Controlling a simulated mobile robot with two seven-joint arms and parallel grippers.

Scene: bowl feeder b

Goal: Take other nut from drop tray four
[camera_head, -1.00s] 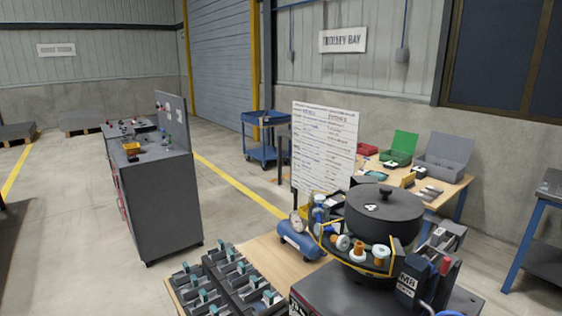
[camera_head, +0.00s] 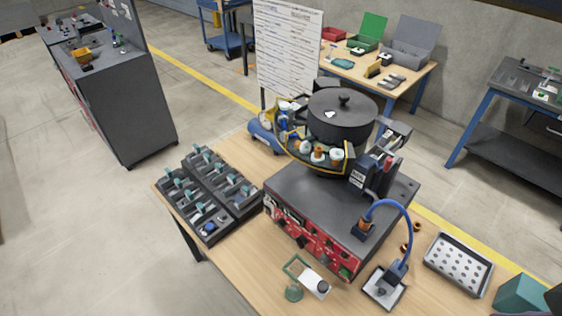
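The bowl feeder (camera_head: 340,115) stands on a grey and red base unit on the wooden table. A small shallow tray (camera_head: 371,290) lies in front of it on the right, with a dark block at the end of a blue hose on it; I cannot read a number on the tray. Small copper-coloured rings that look like nuts (camera_head: 417,226) lie on the table right of the base unit. I cannot tell whether a nut lies in the tray. Neither of my grippers is in view.
A grey tray with pale round spots (camera_head: 436,264) lies at the right. A dark rack of compartments (camera_head: 190,208) stands at the left. A whiteboard (camera_head: 287,50) stands behind the feeder. The front left tabletop is clear.

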